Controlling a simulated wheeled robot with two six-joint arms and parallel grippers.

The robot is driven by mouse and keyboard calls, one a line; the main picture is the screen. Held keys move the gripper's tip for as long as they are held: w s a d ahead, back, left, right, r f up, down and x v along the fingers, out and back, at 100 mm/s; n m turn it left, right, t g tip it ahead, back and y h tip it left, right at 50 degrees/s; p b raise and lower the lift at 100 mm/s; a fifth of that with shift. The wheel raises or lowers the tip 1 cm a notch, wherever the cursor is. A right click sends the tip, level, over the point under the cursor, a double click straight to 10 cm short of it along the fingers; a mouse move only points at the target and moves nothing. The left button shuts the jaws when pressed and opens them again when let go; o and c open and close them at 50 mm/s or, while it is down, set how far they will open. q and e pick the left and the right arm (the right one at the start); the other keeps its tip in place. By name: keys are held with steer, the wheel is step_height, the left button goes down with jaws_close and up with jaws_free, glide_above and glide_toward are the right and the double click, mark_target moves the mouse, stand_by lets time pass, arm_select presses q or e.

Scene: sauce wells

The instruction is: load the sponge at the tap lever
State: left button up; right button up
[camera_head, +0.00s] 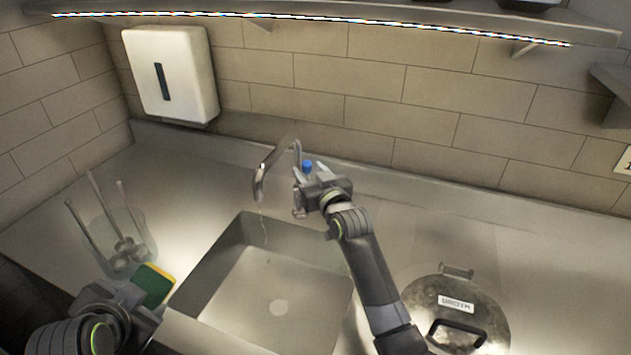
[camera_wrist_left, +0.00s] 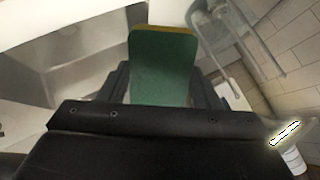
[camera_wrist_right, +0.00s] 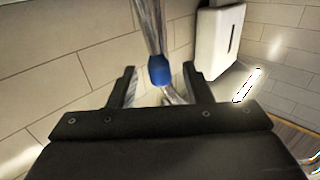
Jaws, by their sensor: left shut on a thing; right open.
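The sponge (camera_head: 153,284), green with a yellow side, is held by my left gripper (camera_head: 143,296) at the lower left, left of the sink. In the left wrist view the sponge (camera_wrist_left: 163,65) stands between the two fingers. My right gripper (camera_head: 308,180) is open at the tap (camera_head: 272,166). The blue-marked lever (camera_head: 307,165) shows just behind it. In the right wrist view the blue piece (camera_wrist_right: 159,70) sits between the open fingers (camera_wrist_right: 160,85); I cannot tell whether they touch it. A thin stream of water (camera_head: 263,228) seems to fall from the spout.
The sink basin (camera_head: 220,270) lies in the middle. A clear container (camera_head: 120,240) with several long utensils stands at the left. A round lidded metal pot (camera_head: 480,312) is at the lower right. A white dispenser (camera_head: 190,80) hangs on the wall.

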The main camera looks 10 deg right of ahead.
arm_select(q)
steer(key=shift+r, duration=0.3)
arm_select(e)
steer(key=shift+s+d, duration=0.1)
steer(key=shift+s, duration=0.3)
arm_select(q)
step_height(320, 180, up, 2)
steer(key=p, duration=0.2)
steer(key=shift+r+p, duration=0.2)
steer(key=shift+p, duration=0.15)
arm_select(e)
steer(key=s+d, duration=0.2)
steer(key=s, duration=0.8)
steer(key=shift+s, duration=0.35)
steer(key=shift+f, duration=0.1)
